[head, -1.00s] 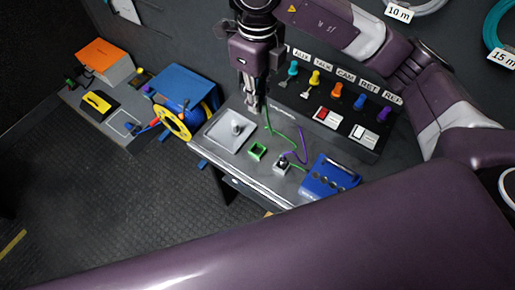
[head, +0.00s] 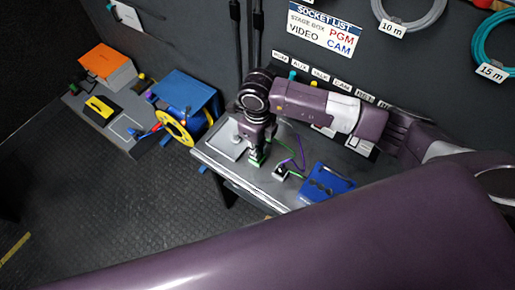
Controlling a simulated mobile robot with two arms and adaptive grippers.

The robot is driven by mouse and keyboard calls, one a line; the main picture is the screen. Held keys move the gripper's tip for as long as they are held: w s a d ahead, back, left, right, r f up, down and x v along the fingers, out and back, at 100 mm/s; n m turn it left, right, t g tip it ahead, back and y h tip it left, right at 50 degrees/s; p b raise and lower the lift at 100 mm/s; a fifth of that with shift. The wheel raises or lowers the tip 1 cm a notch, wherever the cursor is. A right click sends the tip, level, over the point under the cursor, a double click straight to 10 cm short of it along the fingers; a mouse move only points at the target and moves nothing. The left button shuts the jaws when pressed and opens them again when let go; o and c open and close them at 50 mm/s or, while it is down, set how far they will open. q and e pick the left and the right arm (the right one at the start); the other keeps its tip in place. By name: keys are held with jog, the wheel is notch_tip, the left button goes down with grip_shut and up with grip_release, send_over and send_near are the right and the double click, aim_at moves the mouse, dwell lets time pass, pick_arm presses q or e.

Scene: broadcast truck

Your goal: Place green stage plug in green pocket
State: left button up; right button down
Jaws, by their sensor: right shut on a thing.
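The green pocket (head: 254,162) is on the grey bench top, directly below my right gripper and partly covered by it. My right gripper (head: 258,150) points down over the pocket and is shut on the green stage plug. The plug is mostly hidden by the fingers, and I cannot tell whether it is in the pocket or just above it. A green cable runs from the gripper to the right across the bench. My left gripper is not in view.
A grey plate (head: 222,140) lies left of the pocket. A small pale block (head: 281,174) with a dark top and a blue box (head: 327,184) stand to the right. A purple cable (head: 301,152) loops behind them. A yellow-and-blue reel (head: 174,128) stands left of the bench.

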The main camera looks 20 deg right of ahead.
jog(key=shift+f, duration=0.6)
jog(key=shift+f, duration=0.1)
jog(key=shift+f, duration=0.15)
jog(key=c, duration=1.9)
grip_release()
